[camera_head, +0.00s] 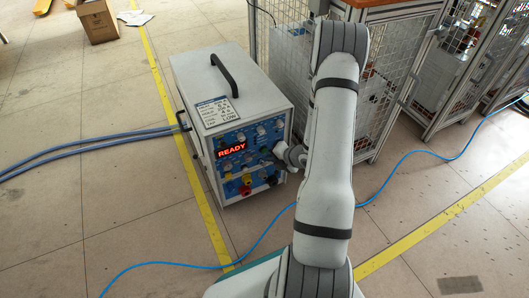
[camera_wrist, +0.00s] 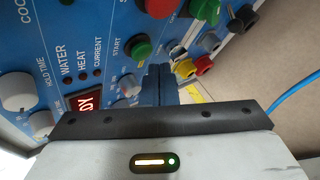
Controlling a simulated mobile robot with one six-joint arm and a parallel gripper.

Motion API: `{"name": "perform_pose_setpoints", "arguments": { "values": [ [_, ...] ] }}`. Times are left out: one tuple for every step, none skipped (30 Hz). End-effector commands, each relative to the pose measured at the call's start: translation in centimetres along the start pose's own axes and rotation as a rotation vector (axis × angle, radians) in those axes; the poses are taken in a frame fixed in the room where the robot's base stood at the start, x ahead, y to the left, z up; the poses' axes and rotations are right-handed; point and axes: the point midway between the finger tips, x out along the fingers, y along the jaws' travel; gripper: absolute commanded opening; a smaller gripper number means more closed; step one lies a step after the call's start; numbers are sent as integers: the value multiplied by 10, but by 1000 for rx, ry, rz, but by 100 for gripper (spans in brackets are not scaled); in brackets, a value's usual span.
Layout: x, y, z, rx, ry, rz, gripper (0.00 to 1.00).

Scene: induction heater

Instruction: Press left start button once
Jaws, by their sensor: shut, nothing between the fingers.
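The induction heater (camera_head: 235,115) is a white box with a blue front panel; its red display reads READY. In the wrist view the panel (camera_wrist: 75,25) appears tilted. A green button (camera_wrist: 137,47) sits beside the START label, and a second green button (camera_wrist: 205,10) is farther up and right. My gripper's dark, closed fingers (camera_wrist: 160,72) are in front of the panel, just below and right of the START-labelled button. I cannot tell whether they touch the panel. In the head view my wrist hides part of the panel's right side.
A red knob or button (camera_wrist: 160,8) is between the green ones at the top. Several coloured sockets (camera_wrist: 187,68) are to the right of my fingers. Mesh fencing (camera_head: 385,85) stands right of the heater. Blue hoses (camera_head: 90,143) run left across the floor.

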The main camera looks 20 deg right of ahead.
Motion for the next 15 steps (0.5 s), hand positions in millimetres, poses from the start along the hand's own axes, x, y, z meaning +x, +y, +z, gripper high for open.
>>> {"name": "perform_pose_setpoints", "arguments": {
  "values": [
    [1, 0, 0, -1, 0, 0, 0],
    [1, 0, 1, -1, 0, 0, 0],
    [2, 1, 1, -2, 0, 1, 0],
    [3, 2, 2, -2, 0, 1, 0],
    [4, 2, 2, -3, 0, 1, 0],
    [4, 3, 3, -3, 0, 1, 0],
    [5, 4, 4, -3, -1, 1, 0],
    [6, 4, 4, -2, -1, 1, 0],
    [6, 4, 4, -2, 0, 1, 0],
    [6, 5, 5, -1, 0, 1, 0],
    [6, 5, 5, -1, 0, 1, 0],
    [6, 5, 5, -1, 0, 1, 0],
    [6, 5, 4, -1, 0, 0, 0],
    [6, 5, 4, -1, 0, 0, 0],
    [6, 5, 4, -1, 0, 0, 0]
  ]
}}
